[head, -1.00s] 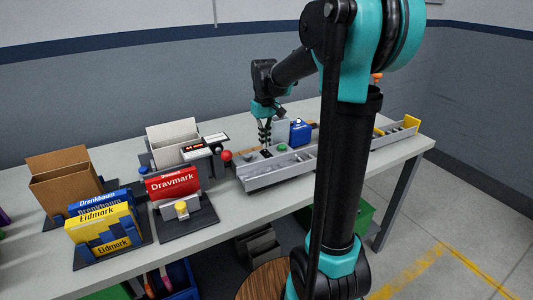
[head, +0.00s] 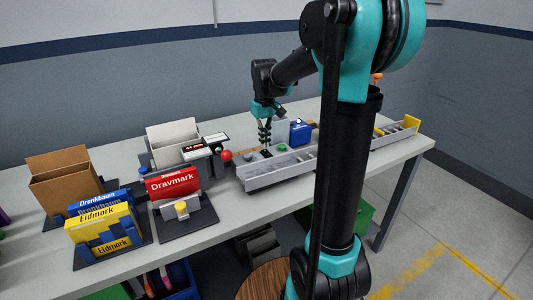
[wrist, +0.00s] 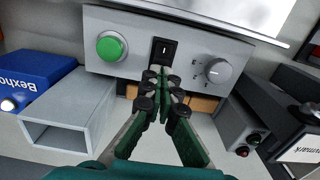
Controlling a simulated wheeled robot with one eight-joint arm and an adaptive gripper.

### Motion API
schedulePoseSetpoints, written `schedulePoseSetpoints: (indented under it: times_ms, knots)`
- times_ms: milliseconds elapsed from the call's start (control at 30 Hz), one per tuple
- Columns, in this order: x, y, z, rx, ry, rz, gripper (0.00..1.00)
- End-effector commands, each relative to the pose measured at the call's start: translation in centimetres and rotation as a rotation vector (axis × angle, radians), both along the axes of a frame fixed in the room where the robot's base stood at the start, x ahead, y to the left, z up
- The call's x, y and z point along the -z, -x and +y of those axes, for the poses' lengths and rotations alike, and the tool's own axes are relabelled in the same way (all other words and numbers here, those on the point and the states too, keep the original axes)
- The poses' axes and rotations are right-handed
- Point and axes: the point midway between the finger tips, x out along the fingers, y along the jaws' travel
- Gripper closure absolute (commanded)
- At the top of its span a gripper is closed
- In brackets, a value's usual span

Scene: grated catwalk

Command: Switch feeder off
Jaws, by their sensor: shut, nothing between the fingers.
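The feeder's grey control panel shows in the wrist view (wrist: 137,36). It carries a green round button (wrist: 111,46), a black rocker switch (wrist: 163,51) in the middle and a grey dial (wrist: 217,71). My gripper (wrist: 160,75) is shut and empty, its fingertips just below the rocker switch in the picture. I cannot tell whether they touch it. In the head view my gripper (head: 265,143) points down over the feeder (head: 268,181), with the green button (head: 282,148) to its right. The switch's position is not clear to me.
A blue box (head: 300,133) stands behind the feeder. A red ball knob (head: 226,155) and a display unit (head: 205,147) are left of it. A red Dravmark box (head: 172,184) and yellow Eidmark box (head: 103,230) stand further left on the table.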

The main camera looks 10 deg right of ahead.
Motion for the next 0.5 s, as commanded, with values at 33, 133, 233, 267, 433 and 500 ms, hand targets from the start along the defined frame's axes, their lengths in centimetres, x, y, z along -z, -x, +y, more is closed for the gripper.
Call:
schedulePoseSetpoints:
  times_ms: [33,133,233,267,433,500]
  knots:
    - [0.00,0.00,0.00,0.000,0.000,0.000,1.00]
    - [0.06,0.00,0.00,0.000,0.000,0.000,1.00]
    - [0.20,0.00,0.00,0.000,0.000,0.000,1.00]
    - [0.24,0.00,0.00,0.000,0.000,0.000,1.00]
    - [0.48,-0.01,0.00,0.000,0.000,0.000,1.00]
    - [0.57,-0.01,0.00,0.000,0.000,0.000,1.00]
